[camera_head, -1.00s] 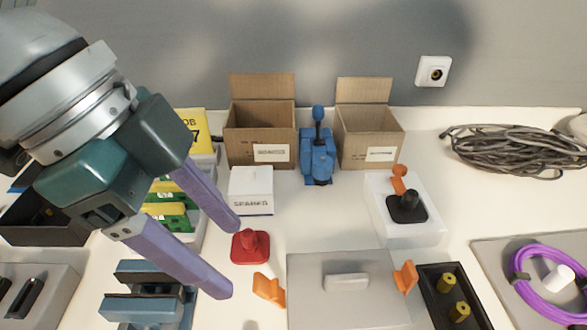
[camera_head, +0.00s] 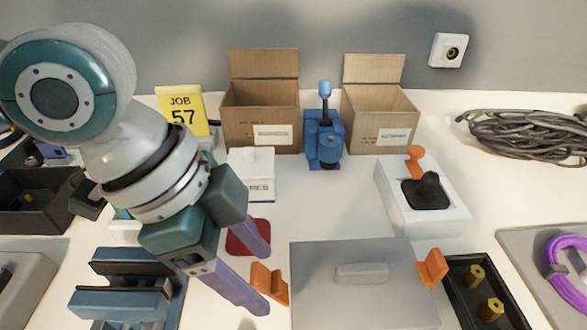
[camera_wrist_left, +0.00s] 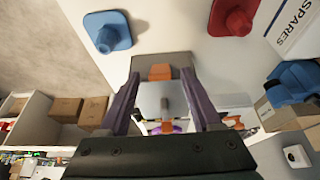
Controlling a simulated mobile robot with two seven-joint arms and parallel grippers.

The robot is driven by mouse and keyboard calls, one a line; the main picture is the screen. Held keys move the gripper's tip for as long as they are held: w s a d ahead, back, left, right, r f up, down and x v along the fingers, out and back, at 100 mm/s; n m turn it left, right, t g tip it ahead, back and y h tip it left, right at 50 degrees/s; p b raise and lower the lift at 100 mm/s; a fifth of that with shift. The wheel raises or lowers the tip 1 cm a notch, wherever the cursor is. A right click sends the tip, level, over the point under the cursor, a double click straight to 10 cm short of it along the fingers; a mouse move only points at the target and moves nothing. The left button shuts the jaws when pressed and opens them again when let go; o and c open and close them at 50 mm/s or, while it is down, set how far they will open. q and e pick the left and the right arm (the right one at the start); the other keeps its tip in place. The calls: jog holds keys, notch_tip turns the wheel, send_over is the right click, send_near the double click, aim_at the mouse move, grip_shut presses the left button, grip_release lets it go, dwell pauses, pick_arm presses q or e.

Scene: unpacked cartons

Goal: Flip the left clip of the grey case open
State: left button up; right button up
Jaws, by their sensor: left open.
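The grey case (camera_head: 350,285) lies on the white table at front centre, with a raised handle on its lid. Its left orange clip (camera_head: 268,283) sticks up at the left edge and its right orange clip (camera_head: 432,268) at the right edge. My left gripper (camera_head: 264,280) is open and empty, with its two purple fingers at the left clip, one towards the back and one towards the front. In the left wrist view, an orange clip (camera_wrist_left: 160,72) shows between the fingertips with the grey case beyond. I cannot tell whether the fingers touch the clip.
A red knobbed piece (camera_head: 243,238) is partly hidden behind my fingers. A blue clamp-like fixture (camera_head: 120,300) stands at front left. A black tray (camera_head: 485,290) adjoins the case on the right. Open cartons (camera_head: 262,105) stand at the back.

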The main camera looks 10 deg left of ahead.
pick_arm(q)
grip_shut()
dwell(0.5)
